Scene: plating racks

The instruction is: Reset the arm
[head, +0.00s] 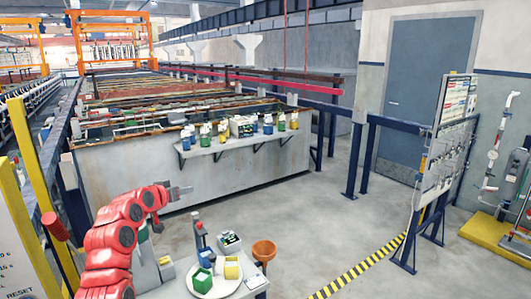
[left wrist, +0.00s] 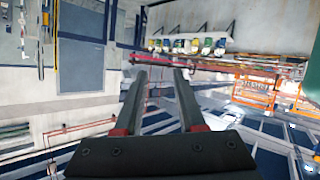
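My left arm is red and comes in from the lower left of the head view. Its left gripper (head: 183,191) is held in the air in front of the grey tank (head: 240,176), pointing right. In the left wrist view the two dark fingers of the left gripper (left wrist: 160,75) stand apart with nothing between them, so it is open and empty. That view is upside down and shows the room beyond the fingers. My right gripper is in neither view.
Several bottles stand on the tank's shelf (head: 228,144). Open floor (head: 335,225) lies to the right, before a panel board (head: 449,150).

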